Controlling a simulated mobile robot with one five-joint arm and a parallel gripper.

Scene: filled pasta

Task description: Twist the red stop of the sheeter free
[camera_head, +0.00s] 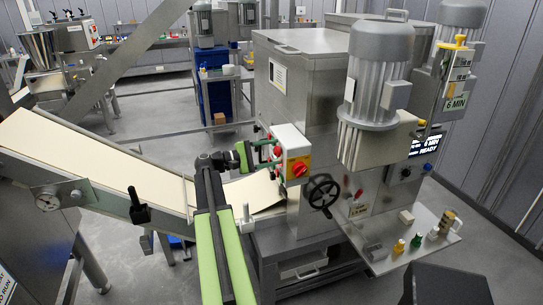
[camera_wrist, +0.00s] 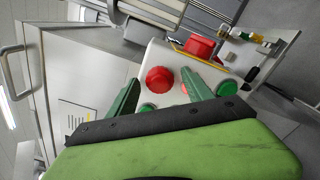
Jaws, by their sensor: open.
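A round red stop button (camera_wrist: 160,79) is on the white face of the sheeter's control box (camera_head: 291,143). In the wrist view it lies between the tips of my gripper (camera_wrist: 160,78). The green fingers are open, one on each side of the button; I cannot tell whether they touch it. In the head view my gripper (camera_head: 275,153) reaches the left side of the control box, and the button is largely hidden by the fingers. A red rotary knob on a yellow plate (camera_head: 299,168) is on the box's adjoining face; it also shows in the wrist view (camera_wrist: 198,47).
Green buttons (camera_wrist: 229,88) sit near the stop button, one (camera_wrist: 147,107) close to the left finger. A black handwheel (camera_head: 323,192) is to the right below the box. The conveyor with its dough sheet (camera_head: 90,155) runs in from the left. A shelf (camera_head: 400,240) holds small items.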

